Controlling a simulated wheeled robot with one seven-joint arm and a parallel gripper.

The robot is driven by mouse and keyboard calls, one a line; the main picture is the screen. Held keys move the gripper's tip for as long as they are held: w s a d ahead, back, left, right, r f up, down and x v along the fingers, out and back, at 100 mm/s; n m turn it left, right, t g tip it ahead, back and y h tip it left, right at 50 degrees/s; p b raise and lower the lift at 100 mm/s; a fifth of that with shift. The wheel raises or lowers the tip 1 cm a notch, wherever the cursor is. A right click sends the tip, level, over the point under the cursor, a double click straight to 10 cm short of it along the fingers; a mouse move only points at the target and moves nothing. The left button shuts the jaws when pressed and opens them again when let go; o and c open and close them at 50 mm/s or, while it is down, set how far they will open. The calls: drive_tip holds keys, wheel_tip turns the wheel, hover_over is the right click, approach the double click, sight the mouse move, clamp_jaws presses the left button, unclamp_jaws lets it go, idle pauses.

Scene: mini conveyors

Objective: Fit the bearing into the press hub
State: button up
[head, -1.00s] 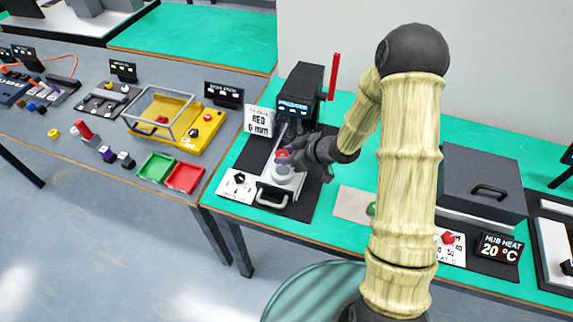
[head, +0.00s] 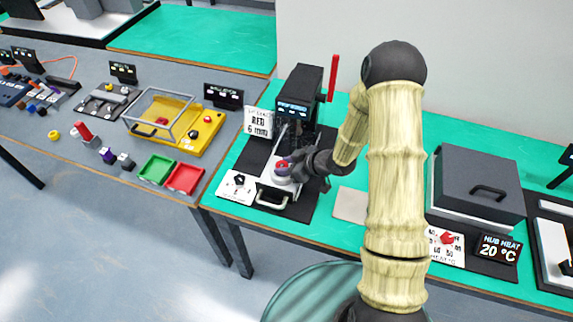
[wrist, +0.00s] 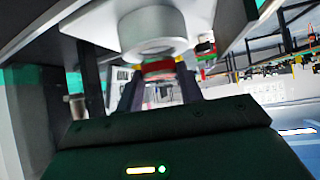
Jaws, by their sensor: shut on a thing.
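The press (head: 299,95) is dark, with a red lever, and stands on the green table. The light grey hub (wrist: 152,30) is on the press slide; it is a round cylinder, and the wrist view shows it upside down. My gripper (head: 283,167) reaches in from the right, above the hub. It is shut on the red bearing (wrist: 158,68), which also shows in the head view (head: 281,169). The bearing is at the hub's top end, very close to or touching it. I cannot tell whether it sits inside the bore. The fingers hide part of it.
A card reading RED 6 mm (head: 257,123) stands left of the press. A white knob panel (head: 238,185) and the slide's handle (head: 273,199) are at the front. A grey lidded box (head: 480,184) stands to the right. Green (head: 157,168) and red (head: 185,177) trays lie on the left.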

drive_tip(key=shift+f, duration=0.35)
drive_tip(key=shift+f+b, duration=0.3)
drive_tip(key=shift+b, duration=0.15)
drive_tip(key=o, duration=1.1)
drive_tip(key=shift+s, duration=0.1)
drive_tip(key=shift+r, duration=0.1)
drive_tip(key=shift+r+p, duration=0.25)
drive_tip(key=shift+p, duration=0.05)
drive_tip(key=v, duration=1.2)
drive_tip(key=shift+r, duration=0.3)
